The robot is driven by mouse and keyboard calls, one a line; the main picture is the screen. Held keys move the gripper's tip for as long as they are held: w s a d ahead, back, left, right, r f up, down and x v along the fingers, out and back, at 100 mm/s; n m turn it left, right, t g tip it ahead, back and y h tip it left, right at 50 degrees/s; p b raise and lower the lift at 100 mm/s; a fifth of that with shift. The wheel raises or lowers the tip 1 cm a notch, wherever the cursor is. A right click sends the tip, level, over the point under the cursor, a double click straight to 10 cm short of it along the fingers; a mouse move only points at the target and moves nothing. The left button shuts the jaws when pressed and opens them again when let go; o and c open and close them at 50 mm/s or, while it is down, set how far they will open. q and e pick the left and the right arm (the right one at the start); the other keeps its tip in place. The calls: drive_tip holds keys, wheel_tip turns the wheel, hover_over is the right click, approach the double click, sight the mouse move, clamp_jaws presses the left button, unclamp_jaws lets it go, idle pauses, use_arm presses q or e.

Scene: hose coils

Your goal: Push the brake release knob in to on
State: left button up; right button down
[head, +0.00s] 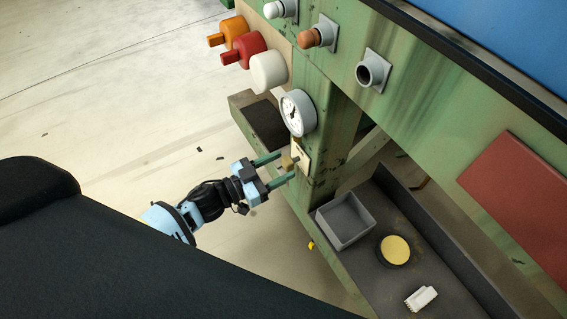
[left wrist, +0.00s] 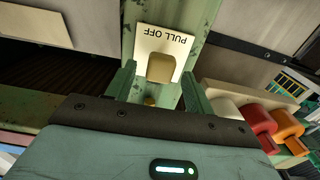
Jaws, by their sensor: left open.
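The brake release knob (head: 287,163) is a small tan block in front of a pale plate (head: 302,153) on the green post, below the gauge. In the left wrist view the knob (left wrist: 161,68) shows near the centre, and its plate (left wrist: 165,42) reads "PULL OFF" upside down. My left gripper (head: 284,166) is open and faces the post, with a finger on either side of the knob. In the left wrist view there are gaps between the knob and both fingers. How far the knob stands out from its plate is hard to tell. My right gripper is not in view.
A round gauge (head: 298,112) sits just above the plate. White (head: 268,72), red (head: 243,50) and orange (head: 233,35) knobs are farther up. A tray (head: 430,262) at lower right holds a grey box (head: 345,221), a yellow disc (head: 395,250) and a white brush (head: 421,298). Open floor lies left.

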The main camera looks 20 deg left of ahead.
use_arm(q)
drive_tip(key=v, duration=0.6)
idle(0.7)
drive_tip(key=s+f+n+g+y, duration=0.25)
drive_tip(key=s+f, duration=0.25)
drive_tip(key=s, duration=0.7)
drive_tip(key=s+d+f+n+g+y, duration=0.15)
drive_tip(key=s+f+y, duration=0.25)
drive_tip(key=s, duration=0.7)
drive_tip(key=s+f+n+g+y, duration=0.25)
drive_tip(key=s+f, duration=0.25)
drive_tip(key=s, duration=0.7)
drive_tip(key=w+r+p, duration=0.3)
drive_tip(key=r+p, duration=0.3)
drive_tip(key=r, duration=0.1)
drive_tip(key=w+r+t+p, duration=0.1)
drive_tip(key=w+r+p, duration=0.1)
drive_tip(key=r+p, duration=0.4)
drive_tip(key=shift+w+a+r+m, duration=0.3)
drive_tip(key=shift+w+r+m, duration=0.1)
drive_tip(key=shift+r+m, duration=0.1)
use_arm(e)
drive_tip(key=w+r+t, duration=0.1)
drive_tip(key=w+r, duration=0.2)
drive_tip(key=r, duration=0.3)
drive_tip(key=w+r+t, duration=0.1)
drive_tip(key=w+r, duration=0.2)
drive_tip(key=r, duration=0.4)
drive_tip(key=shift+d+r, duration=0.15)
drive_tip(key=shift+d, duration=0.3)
